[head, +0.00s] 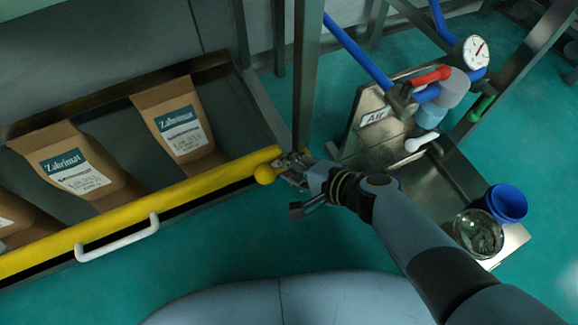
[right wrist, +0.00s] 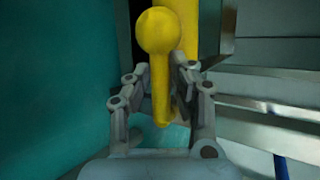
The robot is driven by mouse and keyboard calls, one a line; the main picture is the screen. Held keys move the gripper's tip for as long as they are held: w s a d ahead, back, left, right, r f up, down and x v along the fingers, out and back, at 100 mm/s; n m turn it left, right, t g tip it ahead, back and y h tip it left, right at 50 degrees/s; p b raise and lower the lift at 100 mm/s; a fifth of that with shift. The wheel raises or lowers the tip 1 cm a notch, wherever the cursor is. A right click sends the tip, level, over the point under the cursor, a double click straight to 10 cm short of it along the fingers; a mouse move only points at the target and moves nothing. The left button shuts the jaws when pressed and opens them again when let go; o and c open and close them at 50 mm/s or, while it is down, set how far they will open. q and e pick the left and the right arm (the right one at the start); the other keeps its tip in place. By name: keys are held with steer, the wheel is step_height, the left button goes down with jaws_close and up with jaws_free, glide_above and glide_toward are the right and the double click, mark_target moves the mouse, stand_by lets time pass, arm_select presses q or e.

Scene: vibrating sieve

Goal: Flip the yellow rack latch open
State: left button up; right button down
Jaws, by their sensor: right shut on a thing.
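The yellow rack latch shows as a ball-ended handle (head: 265,173) at the right end of the yellow bar (head: 205,182) on the rack front. In the right wrist view the latch (right wrist: 169,32) has a round ball at the top and a thin yellow stem running down between the fingers. My right gripper (head: 290,168) is at the latch, shut on its stem, with a finger on each side. The ball sticks out beyond the fingertips. The latch's pivot is hidden behind my gripper. My left gripper is not in view.
The rack holds several brown bags (head: 180,125) behind the yellow bar, which carries a white handle (head: 117,238). A metal post (head: 306,75) rises just behind my right gripper. On the right are an air panel with red lever (head: 430,76), a gauge (head: 475,52) and a blue cup (head: 505,203).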

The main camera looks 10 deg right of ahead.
steer(key=shift+d+r+m+y, duration=0.3)
steer(key=shift+r+m+y, duration=0.35)
steer(key=shift+m+y, duration=0.4)
steer(key=shift+w+d+r+m+y, duration=0.1)
steer(key=shift+d+r+m+y, duration=0.2)
steer(key=shift+m+y, duration=0.3)
steer(key=shift+w+d+r+m+y, duration=0.1)
steer(key=shift+d+r+m+y, duration=0.1)
steer(key=shift+r+m+y, duration=0.4)
steer(key=shift+f+n, duration=0.2)
steer(key=shift+n, duration=0.05)
steer(key=c, duration=1.5)
jaws_free()
steer(key=shift+o, duration=0.2)
steer(key=v, duration=1.2)
steer(key=shift+f, duration=0.3)
